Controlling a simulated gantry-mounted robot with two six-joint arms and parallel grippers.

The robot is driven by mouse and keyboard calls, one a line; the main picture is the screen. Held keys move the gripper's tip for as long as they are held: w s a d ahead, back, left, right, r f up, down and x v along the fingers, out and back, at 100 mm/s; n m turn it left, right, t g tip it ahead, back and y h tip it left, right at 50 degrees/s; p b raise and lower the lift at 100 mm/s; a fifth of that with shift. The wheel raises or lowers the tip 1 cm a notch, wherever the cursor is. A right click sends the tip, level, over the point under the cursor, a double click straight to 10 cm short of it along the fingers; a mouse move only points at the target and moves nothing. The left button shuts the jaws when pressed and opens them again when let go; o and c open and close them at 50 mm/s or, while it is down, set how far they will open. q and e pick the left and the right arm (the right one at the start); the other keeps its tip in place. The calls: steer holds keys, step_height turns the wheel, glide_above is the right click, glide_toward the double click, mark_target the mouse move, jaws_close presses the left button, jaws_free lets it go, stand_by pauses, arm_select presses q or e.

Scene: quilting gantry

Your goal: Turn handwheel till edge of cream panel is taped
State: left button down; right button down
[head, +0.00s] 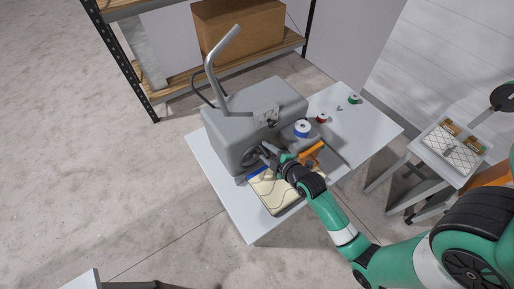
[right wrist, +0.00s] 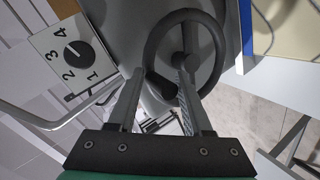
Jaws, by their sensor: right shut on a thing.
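The grey machine (head: 245,120) stands on a white table, with a dark handwheel (head: 250,157) on its front side. In the right wrist view the handwheel (right wrist: 151,52) is a black ring with a central hub. My right gripper (head: 265,152) is at the wheel; its fingers (right wrist: 156,95) are on either side of part of the wheel, shut on it. The cream panel (head: 272,192) lies on the table below the gripper, partly hidden by my right arm. A blue strip (head: 258,172) shows along its upper left edge. My left gripper is out of view.
Blue (head: 302,129), red (head: 322,118) and green (head: 354,99) spools sit to the right of the machine's front. An orange part (head: 312,152) is beside my wrist. A numbered dial (right wrist: 76,54) is near the wheel. A side stand (head: 450,148) holds a tray.

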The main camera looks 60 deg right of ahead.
steer(key=shift+s+f, duration=0.15)
steer(key=shift+f, duration=0.2)
steer(key=shift+s+d+f+b, duration=0.15)
steer(key=shift+s+d+f, duration=0.05)
steer(key=shift+d, duration=0.15)
steer(key=shift+s+d+f+b, duration=0.15)
steer(key=shift+s+d, duration=0.05)
steer(key=shift+d, duration=0.15)
steer(key=shift+s+d+f+b, duration=0.4)
steer(key=shift+d+f+b, duration=0.15)
steer(key=shift+d+b, duration=0.05)
